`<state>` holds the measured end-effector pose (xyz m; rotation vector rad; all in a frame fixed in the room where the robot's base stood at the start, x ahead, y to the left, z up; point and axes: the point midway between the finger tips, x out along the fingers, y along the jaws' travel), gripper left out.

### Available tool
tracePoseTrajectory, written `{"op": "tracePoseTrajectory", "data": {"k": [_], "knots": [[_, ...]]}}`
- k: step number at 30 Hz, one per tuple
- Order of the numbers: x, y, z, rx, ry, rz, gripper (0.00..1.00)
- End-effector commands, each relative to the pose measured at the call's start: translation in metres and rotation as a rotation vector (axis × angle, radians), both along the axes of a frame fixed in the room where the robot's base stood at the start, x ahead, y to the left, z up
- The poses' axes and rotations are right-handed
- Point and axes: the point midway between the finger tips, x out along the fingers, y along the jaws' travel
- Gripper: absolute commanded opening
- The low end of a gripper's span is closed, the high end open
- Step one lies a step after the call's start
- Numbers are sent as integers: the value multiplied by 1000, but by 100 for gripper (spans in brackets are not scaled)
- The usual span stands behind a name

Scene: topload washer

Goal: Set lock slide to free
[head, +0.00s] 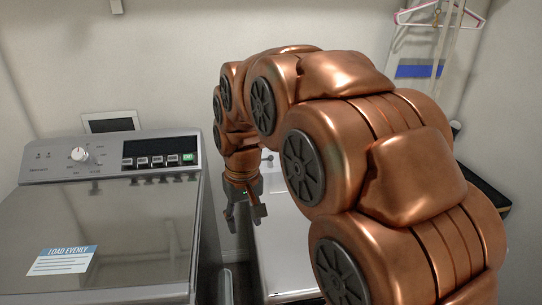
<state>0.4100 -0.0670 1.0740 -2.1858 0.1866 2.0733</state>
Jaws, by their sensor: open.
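A topload washer (193,225) stands at the left, with its large lid (120,225) closed. Its raised control panel (50,172) holds a white dial (79,154), a dark display and a row of small grey buttons, with a green-lit one (188,157) at the right end. I cannot make out which of these small controls, if any, is the lock slide. My gripper (244,216) is open and empty, pointing down. In the picture it is just right of the washer, apart from the panel, over the gap beside a white counter or basin.
A white counter or basin (283,255) stands right of the washer, partly behind my arm. A "LOAD EVENLY" label (62,260) lies on the lid. A small framed panel (111,123) is on the wall behind. Hangers (436,14) hang at upper right.

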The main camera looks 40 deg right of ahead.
Motion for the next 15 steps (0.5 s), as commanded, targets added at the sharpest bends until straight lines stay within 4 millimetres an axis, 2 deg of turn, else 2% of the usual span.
{"op": "tracePoseTrajectory", "data": {"k": [1, 6, 15], "knots": [[20, -11, 2, -3, -18, -18, 47], [78, -49, 10, -16, -77, -72, 47], [168, -130, 14, -48, -183, -161, 47]]}}
